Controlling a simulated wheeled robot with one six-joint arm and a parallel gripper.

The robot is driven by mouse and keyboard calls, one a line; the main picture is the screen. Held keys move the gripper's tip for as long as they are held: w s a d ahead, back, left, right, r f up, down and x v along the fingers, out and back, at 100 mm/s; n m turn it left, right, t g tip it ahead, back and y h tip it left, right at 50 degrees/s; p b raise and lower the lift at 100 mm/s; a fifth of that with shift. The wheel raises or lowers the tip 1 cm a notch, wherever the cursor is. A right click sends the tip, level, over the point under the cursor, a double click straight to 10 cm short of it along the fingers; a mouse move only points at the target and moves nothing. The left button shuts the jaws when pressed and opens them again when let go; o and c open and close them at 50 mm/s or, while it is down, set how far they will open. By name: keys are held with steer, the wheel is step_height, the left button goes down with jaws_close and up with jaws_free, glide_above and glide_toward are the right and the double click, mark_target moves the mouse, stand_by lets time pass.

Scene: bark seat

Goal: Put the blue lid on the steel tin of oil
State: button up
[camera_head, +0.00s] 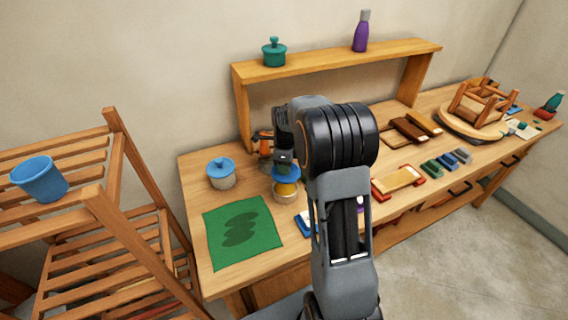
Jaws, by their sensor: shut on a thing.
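The steel tin of oil (285,195) stands upright and open on the workbench, with yellow oil showing inside. My gripper (285,163) points down and is shut on the blue lid (283,174). The lid is right above the tin's far side. Oil shows below the lid's near edge, so the lid does not look seated on the rim. The exact gap cannot be told. My fingertips and the lid's knob are mostly hidden by my own wrist.
A pale pot with a blue lid (221,175) stands left of the tin. A green mat (216,250) lies in front of it. An orange tool (263,140) is behind. A shelf (330,65) rises at the back. Blocks (445,163) and a stool (482,103) lie right.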

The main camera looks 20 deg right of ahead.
steer(key=shift+f+b, duration=1.9)
steer(key=shift+f, duration=1)
steer(key=shift+a+f+b, duration=0.1)
steer(key=shift+f+b, duration=0.25)
steer(key=shift+f, duration=0.2)
steer(key=o, duration=1)
steer(key=shift+o, duration=0.4)
steer(key=o, duration=0.6)
steer(key=shift+o, duration=0.2)
steer(key=shift+r, duration=0.2)
steer(key=shift+r+p, duration=2.6)
steer(key=shift+r, duration=0.7)
steer(key=shift+n, duration=0.3)
